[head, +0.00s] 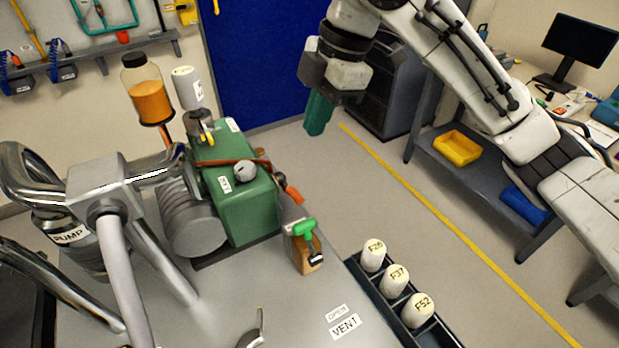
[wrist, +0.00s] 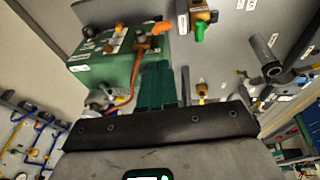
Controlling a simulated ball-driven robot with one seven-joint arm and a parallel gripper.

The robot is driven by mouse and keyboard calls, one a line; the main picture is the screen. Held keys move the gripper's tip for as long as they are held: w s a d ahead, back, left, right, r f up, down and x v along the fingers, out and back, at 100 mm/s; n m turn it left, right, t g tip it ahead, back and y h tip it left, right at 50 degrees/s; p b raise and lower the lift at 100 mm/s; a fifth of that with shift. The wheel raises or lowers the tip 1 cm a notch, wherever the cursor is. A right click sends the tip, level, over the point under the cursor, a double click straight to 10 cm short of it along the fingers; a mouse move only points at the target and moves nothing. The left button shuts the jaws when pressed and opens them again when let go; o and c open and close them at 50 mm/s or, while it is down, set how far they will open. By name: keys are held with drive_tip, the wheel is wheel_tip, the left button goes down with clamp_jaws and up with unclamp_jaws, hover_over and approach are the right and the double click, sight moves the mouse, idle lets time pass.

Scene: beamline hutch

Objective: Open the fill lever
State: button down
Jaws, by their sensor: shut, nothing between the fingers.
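My gripper (head: 318,118) hangs with its green fingers together and empty, in the air to the right of the green pump box (head: 245,208). In the wrist view the shut green fingers (wrist: 158,80) lie in front of the green box (wrist: 112,58). No lever carries a readable "fill" label. An orange-handled lever (head: 288,190) sticks out from the box's right side. A green-handled lever (head: 304,228) sits on a brass block on the bench. A small yellow lever (head: 205,139) is under the white bottle (head: 187,88). My gripper touches none of them.
An orange-filled jar (head: 145,95) stands behind the box. Chrome pipes (head: 160,235) and a grey ribbed cylinder (head: 190,220) crowd the left. A dark rack (head: 405,318) of white canisters is at the bench's right edge.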

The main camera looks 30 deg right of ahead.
sight(296, 189)
drive_tip(key=shift+h, duration=0.3)
drive_tip(key=x, duration=1.4)
drive_tip(key=shift+s+d+p, duration=0.1)
drive_tip(key=shift+p, duration=0.2)
drive_tip(key=shift+f, duration=0.2)
